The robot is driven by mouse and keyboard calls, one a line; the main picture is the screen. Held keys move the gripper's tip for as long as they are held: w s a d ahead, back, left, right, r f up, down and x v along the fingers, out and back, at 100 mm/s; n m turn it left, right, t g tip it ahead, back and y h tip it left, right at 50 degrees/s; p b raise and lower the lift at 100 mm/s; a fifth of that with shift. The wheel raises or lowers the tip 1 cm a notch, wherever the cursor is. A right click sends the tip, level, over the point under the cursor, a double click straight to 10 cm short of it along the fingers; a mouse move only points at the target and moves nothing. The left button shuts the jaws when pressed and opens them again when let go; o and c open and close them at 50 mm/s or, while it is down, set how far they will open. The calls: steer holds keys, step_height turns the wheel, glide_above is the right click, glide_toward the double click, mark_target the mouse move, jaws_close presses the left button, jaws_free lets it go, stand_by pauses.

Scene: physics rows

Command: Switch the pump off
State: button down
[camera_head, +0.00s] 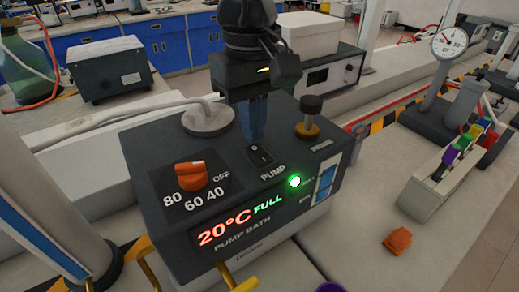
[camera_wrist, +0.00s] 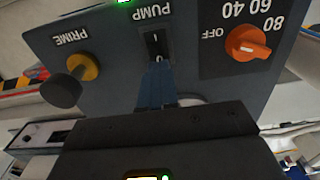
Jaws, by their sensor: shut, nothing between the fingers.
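The pump bath (camera_head: 165,215) is a dark box with a sloping top panel. Its pump switch (camera_head: 260,156) is a small black rocker beside the word PUMP; it also shows in the wrist view (camera_wrist: 155,44), with white marks on its two ends. I cannot tell which end is pressed in. A green lamp (camera_head: 295,181) is lit in front of the switch. My gripper (camera_head: 255,136) points down with its blue fingers shut and empty. In the wrist view the fingertips (camera_wrist: 157,66) are at the switch's rear end; I cannot tell whether they touch it.
An orange dial (camera_head: 190,175) stands left of the switch, marked OFF, 40, 60, 80. A PRIME knob (camera_wrist: 84,68) with a brass base stands on the other side. The display (camera_head: 240,218) reads 20°C FULL. A round fitting with a hose (camera_head: 208,118) is behind the dial.

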mark_target(253, 146)
steer(key=shift+f+b, duration=0.65)
steer(key=shift+f, duration=0.3)
stand_by(0.6)
steer(key=shift+r, duration=0.1)
steer(key=shift+r+p, duration=2.1)
steer(key=shift+r, duration=1.4)
